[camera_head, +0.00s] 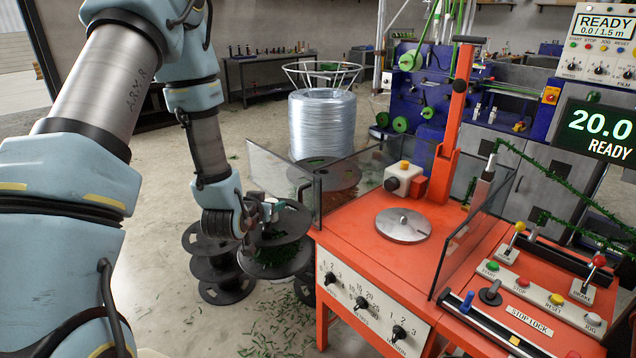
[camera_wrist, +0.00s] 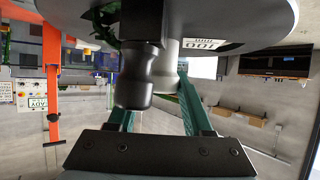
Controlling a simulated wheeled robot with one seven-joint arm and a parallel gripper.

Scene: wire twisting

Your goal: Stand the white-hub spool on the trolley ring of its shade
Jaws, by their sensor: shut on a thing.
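My gripper (camera_head: 268,207) is at the lower middle of the head view, over a spool (camera_head: 288,226) with dark flanges and dark green wire. In the wrist view my gripper (camera_wrist: 160,100) has its teal fingers around the spool's hub end (camera_wrist: 165,72), shut on it. A pale part shows at the hub behind a dark knobbed cylinder (camera_wrist: 137,80). I cannot make out a shaded trolley ring in either view.
Dark empty-looking spool flanges (camera_head: 222,268) stand stacked just left of the held spool. An orange machine table (camera_head: 375,255) with a clear guard panel (camera_head: 283,177) stands to the right. A silver wire coil (camera_head: 321,125) stands behind. Green clippings litter the floor.

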